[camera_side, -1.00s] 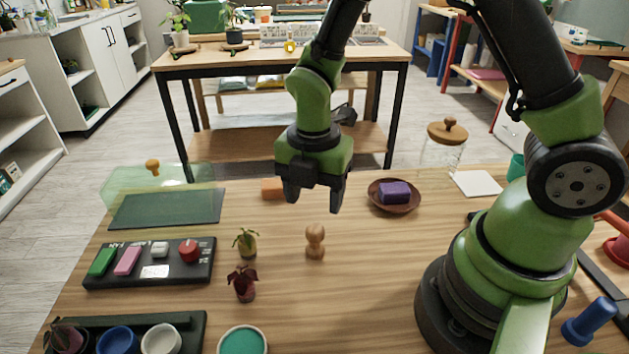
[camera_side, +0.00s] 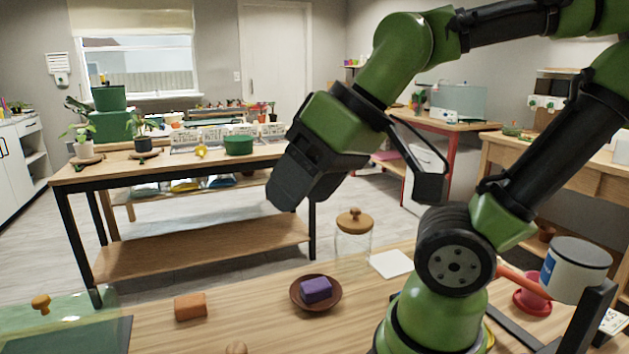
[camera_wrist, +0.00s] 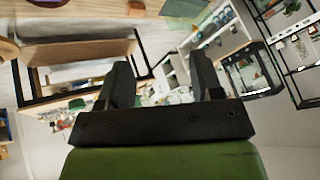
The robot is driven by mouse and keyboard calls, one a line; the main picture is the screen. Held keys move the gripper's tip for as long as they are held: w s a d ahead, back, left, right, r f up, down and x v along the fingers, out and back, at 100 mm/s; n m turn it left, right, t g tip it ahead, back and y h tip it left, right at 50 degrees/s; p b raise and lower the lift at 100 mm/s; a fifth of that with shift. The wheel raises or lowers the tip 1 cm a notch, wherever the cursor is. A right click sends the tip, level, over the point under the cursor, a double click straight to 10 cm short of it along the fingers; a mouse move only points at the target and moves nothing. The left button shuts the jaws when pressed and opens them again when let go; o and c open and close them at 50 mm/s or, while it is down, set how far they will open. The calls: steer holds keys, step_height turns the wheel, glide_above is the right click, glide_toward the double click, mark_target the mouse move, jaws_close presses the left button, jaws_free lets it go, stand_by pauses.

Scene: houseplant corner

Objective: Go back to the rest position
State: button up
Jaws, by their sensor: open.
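My gripper (camera_side: 287,190) is raised well above the worktop (camera_side: 240,325) in the side view. It tilts down to the left, away from the upright. In the wrist view my gripper (camera_wrist: 161,66) shows two fingers wide apart with nothing between them, so it is open and empty. The wrist view looks out sideways into the room, at a wooden bench and shelving.
On the worktop are a brown bowl (camera_side: 326,306) holding a purple block (camera_side: 316,289), an orange block (camera_side: 190,306), a lidded glass jar (camera_side: 353,243) and a white sheet (camera_side: 391,263). A white can (camera_side: 575,270) stands right of my base. Air around my gripper is clear.

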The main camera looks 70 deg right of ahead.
steer(key=shift+s+r+m+t, duration=0.25)
steer(key=shift+s+m, duration=0.35)
steer(key=shift+m, duration=0.4)
stand_by(0.5)
